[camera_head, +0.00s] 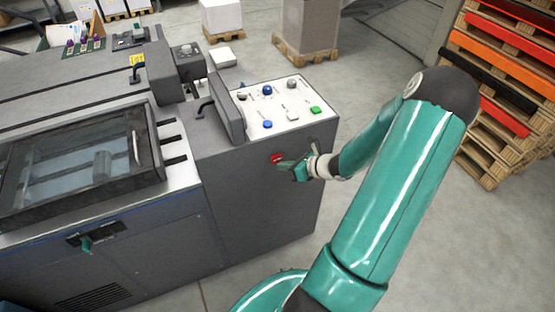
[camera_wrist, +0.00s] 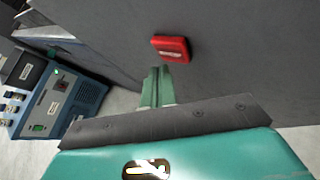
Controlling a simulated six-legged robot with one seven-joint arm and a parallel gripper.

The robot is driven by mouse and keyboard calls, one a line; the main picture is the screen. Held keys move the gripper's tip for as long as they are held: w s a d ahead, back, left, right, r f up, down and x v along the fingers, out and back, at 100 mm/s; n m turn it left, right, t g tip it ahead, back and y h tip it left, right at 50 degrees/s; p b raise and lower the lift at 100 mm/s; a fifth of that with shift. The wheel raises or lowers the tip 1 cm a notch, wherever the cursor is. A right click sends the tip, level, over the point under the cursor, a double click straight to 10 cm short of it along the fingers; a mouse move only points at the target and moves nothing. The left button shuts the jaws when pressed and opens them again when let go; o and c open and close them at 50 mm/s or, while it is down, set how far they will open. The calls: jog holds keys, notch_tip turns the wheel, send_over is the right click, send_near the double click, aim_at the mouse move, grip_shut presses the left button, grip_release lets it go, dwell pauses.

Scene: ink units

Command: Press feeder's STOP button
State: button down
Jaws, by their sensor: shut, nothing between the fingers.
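The red STOP button (camera_head: 277,156) is on the dark grey side panel of the feeder (camera_head: 260,205), below its white control panel. In the wrist view the button (camera_wrist: 171,47) is a red block with a pale mark on its face. My gripper (camera_head: 284,164) is shut and empty, its green fingers pointing at the button from the right. In the wrist view the fingertips (camera_wrist: 161,72) lie together just below and slightly left of the button. I cannot tell whether they touch it.
The white control panel (camera_head: 285,105) bears blue, green and grey knobs and buttons. Wooden pallets (camera_head: 489,165) are stacked at the right, and boxes stand behind. The wrist view shows a blue unit (camera_wrist: 70,100) at the left.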

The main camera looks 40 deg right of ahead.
jog(key=shift+w, duration=0.15)
jog(key=shift+w+d, duration=0.1)
jog(key=shift+w, duration=0.15)
jog(key=shift+w+d, duration=0.15)
jog(key=shift+w, duration=0.25)
dwell(0.7)
dwell(0.3)
jog(key=shift+s+a, duration=0.25)
jog(key=shift+s, duration=0.55)
jog(key=shift+s+a, duration=0.25)
jog(key=shift+s, duration=0.55)
jog(key=shift+s+a, duration=0.2)
jog(key=shift+s, duration=0.6)
jog(key=shift+s+a, duration=0.25)
jog(key=shift+s, duration=0.55)
